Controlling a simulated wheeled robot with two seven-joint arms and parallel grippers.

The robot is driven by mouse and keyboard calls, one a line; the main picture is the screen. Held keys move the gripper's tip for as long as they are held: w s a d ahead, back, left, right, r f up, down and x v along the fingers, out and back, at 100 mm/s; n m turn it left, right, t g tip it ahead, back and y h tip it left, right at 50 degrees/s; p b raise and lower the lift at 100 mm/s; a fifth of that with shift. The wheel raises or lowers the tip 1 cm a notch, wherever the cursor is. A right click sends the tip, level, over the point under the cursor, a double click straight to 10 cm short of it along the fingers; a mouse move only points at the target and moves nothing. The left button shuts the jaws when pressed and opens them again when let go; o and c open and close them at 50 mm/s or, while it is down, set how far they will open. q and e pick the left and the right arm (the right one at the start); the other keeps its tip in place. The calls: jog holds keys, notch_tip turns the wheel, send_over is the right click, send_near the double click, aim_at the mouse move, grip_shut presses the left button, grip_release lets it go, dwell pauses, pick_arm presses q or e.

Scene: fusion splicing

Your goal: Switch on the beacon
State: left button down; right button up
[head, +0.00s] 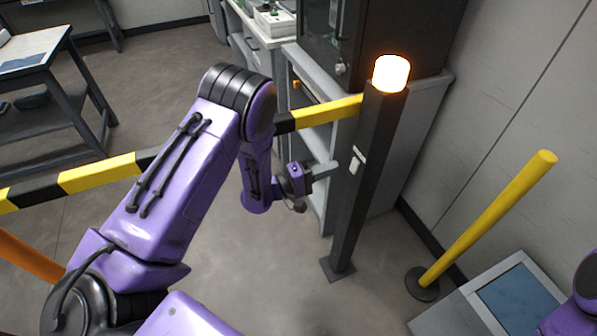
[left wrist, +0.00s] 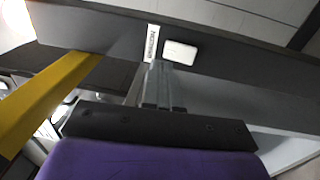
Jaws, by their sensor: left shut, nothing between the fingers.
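The beacon (head: 391,73) glows bright orange-white on top of a dark square post (head: 357,180). A small white switch (head: 359,161) sits on the side of the post, partway up. In the left wrist view the white switch (left wrist: 180,53) shows just beside a white label strip (left wrist: 152,43) on the post. My left gripper (head: 335,167) is shut and empty, its fingertips close to the post by the switch. In the left wrist view its fingertips (left wrist: 158,68) point at the label, just left of the switch; I cannot tell whether they touch the post.
A yellow-and-black barrier bar (head: 100,177) runs across behind my left arm to the post. A yellow pole (head: 490,217) on a round base stands at right. A grey box with a blue top panel (head: 515,298) is at lower right. A workbench (head: 35,50) stands at far left.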

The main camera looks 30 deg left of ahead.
pick_arm(q)
jog(key=r+v, duration=0.2)
jog(key=v, duration=0.6)
jog(key=shift+s+b, duration=0.35)
jog(key=shift+b, duration=0.1)
jog(key=shift+a, duration=0.1)
